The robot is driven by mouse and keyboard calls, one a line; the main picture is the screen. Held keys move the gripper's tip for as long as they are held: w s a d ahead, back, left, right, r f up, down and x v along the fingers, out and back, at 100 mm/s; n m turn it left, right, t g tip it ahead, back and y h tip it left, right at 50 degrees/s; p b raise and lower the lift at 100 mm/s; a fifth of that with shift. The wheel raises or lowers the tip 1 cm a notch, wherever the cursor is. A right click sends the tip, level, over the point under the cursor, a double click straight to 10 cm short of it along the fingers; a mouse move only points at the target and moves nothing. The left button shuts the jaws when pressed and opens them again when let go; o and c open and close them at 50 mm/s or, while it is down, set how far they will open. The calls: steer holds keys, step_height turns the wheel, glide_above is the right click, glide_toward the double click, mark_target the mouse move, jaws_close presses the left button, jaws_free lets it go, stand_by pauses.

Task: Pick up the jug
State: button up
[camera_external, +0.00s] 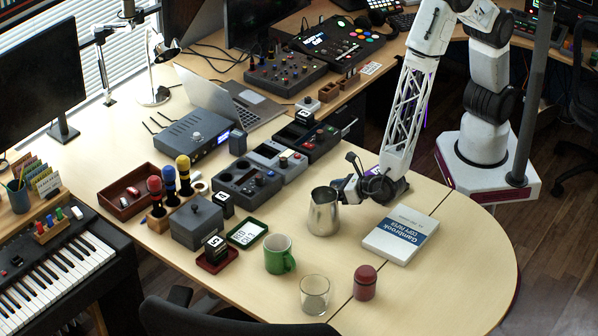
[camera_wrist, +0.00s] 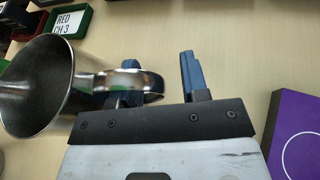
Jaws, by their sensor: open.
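The jug (camera_external: 323,213) is a shiny metal pitcher standing upright on the wooden table, left of my gripper in the outside view. In the wrist view the jug (camera_wrist: 38,88) shows at the left with its open mouth and its curved handle (camera_wrist: 133,80) reaching right. My gripper (camera_wrist: 158,80) is open beside the jug. One blue finger is partly hidden behind the handle, and the other stands clear to its right. The handle lies between or over the fingers; I cannot tell how deep. In the outside view my gripper (camera_external: 347,188) is at the jug's right side.
A white and blue book (camera_external: 400,234) lies right of the jug. A green mug (camera_external: 279,255), a clear glass (camera_external: 314,294) and a red jar (camera_external: 365,283) stand in front. Audio boxes (camera_external: 248,185) lie behind left. The right front table edge is clear.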

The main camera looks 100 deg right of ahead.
steer(key=shift+w+d+f, duration=0.1)
steer(key=shift+w+d, duration=0.05)
steer(key=shift+w, duration=0.1)
stand_by(0.4)
jaws_close()
